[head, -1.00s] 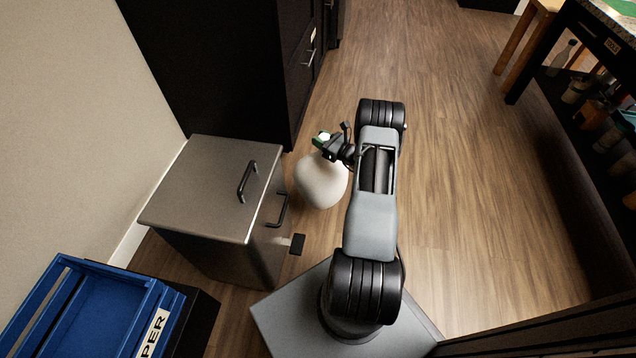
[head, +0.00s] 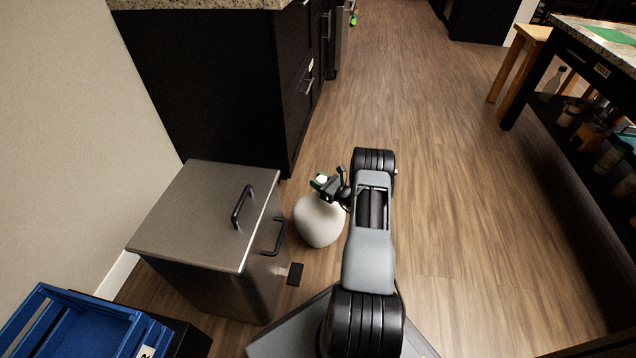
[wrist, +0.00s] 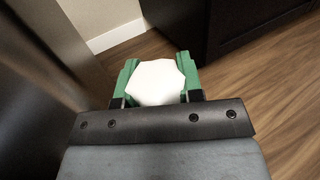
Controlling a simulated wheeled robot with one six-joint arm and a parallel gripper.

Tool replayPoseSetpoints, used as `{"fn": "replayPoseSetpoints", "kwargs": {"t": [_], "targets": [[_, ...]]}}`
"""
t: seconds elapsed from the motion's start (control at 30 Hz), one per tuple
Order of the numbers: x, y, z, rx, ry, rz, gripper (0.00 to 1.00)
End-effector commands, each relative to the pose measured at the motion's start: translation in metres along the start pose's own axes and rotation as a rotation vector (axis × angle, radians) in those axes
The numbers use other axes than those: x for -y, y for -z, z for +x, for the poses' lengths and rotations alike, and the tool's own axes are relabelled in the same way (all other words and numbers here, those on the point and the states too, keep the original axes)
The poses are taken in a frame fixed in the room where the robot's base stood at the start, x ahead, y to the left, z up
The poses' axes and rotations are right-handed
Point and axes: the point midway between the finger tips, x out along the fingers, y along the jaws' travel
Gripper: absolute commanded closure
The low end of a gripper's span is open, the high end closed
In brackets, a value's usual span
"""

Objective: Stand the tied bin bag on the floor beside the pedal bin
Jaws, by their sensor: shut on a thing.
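The tied bin bag (head: 319,222) is pale and rounded, and hangs or stands upright just right of the pedal bin. My gripper (head: 322,181) is shut on its top; the green fingers also show in the wrist view (wrist: 158,85), with the bag's white top (wrist: 155,82) between them. The pedal bin (head: 205,208) is a steel box with a flat lid, dark handles and a black pedal (head: 295,274). A narrow gap shows between bag and bin. Whether the bag's base touches the floor I cannot tell.
A dark cabinet (head: 210,90) stands behind the bin. A blue crate (head: 75,330) is at the lower left. A dark shelved table (head: 590,130) and a wooden stool (head: 520,65) are at the right. The wooden floor (head: 440,150) between is clear.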

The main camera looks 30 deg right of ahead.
Motion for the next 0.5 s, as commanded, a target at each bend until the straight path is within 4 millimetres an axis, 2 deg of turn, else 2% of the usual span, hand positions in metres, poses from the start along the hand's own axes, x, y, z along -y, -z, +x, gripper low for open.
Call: {"fn": "replayPoseSetpoints", "kwargs": {"t": [0.23, 0.27, 0.5], "targets": [[0.0004, 0.0032, 0.0003, 0.002, 0.000, -0.002, 1.00], [-0.0001, 0.0035, 0.0000, 0.000, 0.000, 0.000, 0.64], [-0.0003, 0.0030, 0.0000, -0.001, 0.000, 0.001, 0.41]]}}
